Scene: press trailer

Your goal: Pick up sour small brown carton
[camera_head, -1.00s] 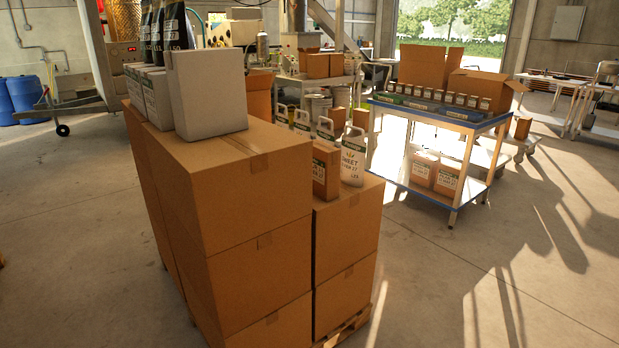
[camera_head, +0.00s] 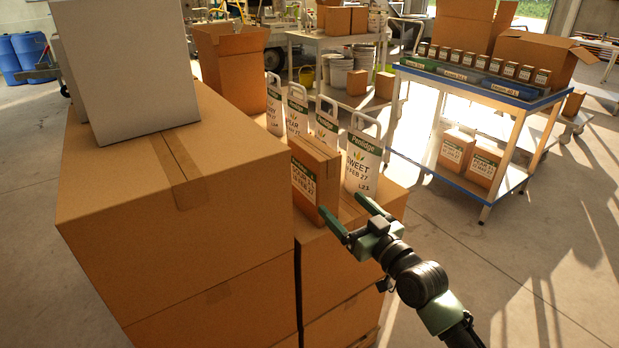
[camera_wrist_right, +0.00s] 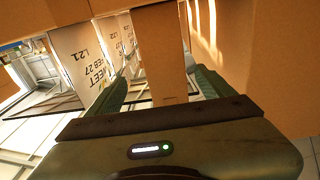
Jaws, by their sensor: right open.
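A small brown carton (camera_head: 320,164) with a green and white label stands upright on the lower stack of large boxes. In the right wrist view the narrow brown carton (camera_wrist_right: 157,55) shows ahead, lined up between the fingers. My right gripper (camera_head: 348,212) is open and empty, just in front of the carton on the near right side. It does not hold the carton; whether a finger touches it I cannot tell. My left gripper is not in view.
A white SWEET bag (camera_head: 362,165) stands close right of the carton, with several similar bags behind. A taller large box (camera_head: 180,190) rises at left, bearing a pale box (camera_head: 125,65). A blue-edged cart (camera_head: 480,85) with cartons stands at right. Open floor lies between.

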